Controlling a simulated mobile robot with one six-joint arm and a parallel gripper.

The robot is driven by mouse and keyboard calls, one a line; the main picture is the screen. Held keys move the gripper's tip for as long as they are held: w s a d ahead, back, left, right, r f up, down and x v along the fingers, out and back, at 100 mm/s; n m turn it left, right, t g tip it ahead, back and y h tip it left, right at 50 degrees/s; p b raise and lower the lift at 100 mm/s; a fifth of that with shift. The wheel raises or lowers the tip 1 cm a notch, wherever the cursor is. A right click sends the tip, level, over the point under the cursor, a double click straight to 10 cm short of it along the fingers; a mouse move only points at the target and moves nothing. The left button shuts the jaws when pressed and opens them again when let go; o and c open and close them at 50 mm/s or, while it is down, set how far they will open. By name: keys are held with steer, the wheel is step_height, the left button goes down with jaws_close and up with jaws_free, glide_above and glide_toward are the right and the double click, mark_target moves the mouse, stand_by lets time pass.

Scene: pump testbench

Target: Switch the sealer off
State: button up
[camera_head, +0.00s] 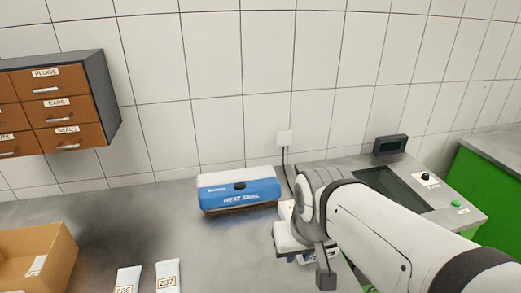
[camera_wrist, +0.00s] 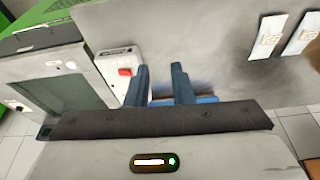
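In the wrist view a strip of blue, probably the sealer (camera_wrist: 207,99), shows just past the gripper body; the rest is hidden. A white box with a red switch (camera_wrist: 125,72) lies to the left of my fingers in the wrist view. In the head view my arm mostly covers this box. My gripper (camera_wrist: 160,66) has two blue fingers standing apart, with only bare bench visible between their tips. The switch's position is unclear.
A testbench (camera_head: 445,197) with a dark recess, knob and green button stands right, beside a green cabinet (camera_head: 490,190). A wall socket (camera_head: 284,138) has a cable running down. A cardboard box (camera_head: 35,250) and labelled white packets (camera_head: 167,277) lie left. Drawers (camera_head: 60,105) hang above.

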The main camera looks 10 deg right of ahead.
steer(key=o, duration=0.4)
steer(key=w+m, duration=0.1)
steer(key=w+d+m, duration=0.1)
steer(key=w, duration=0.1)
steer(key=w+d+m+g, duration=0.1)
steer(key=w, duration=0.1)
steer(key=shift+f+m, duration=0.15)
steer(key=shift+m, duration=0.15)
steer(key=shift+o, duration=0.5)
steer(key=w+d+f+m+g+y, duration=0.1)
steer(key=w+d+f+m, duration=0.1)
steer(key=w+d+m, duration=0.2)
steer(key=w+m, duration=0.1)
steer(key=w, duration=0.2)
steer(key=shift+d+f+g+y, duration=0.3)
steer(key=w+d+f+m+y, duration=0.3)
steer(key=w+d+f+m, duration=0.55)
steer(key=d, duration=0.25)
steer(key=shift+g, duration=0.4)
steer(key=x, duration=0.8)
steer(key=shift+s+f, duration=0.25)
steer(key=shift+f, duration=0.1)
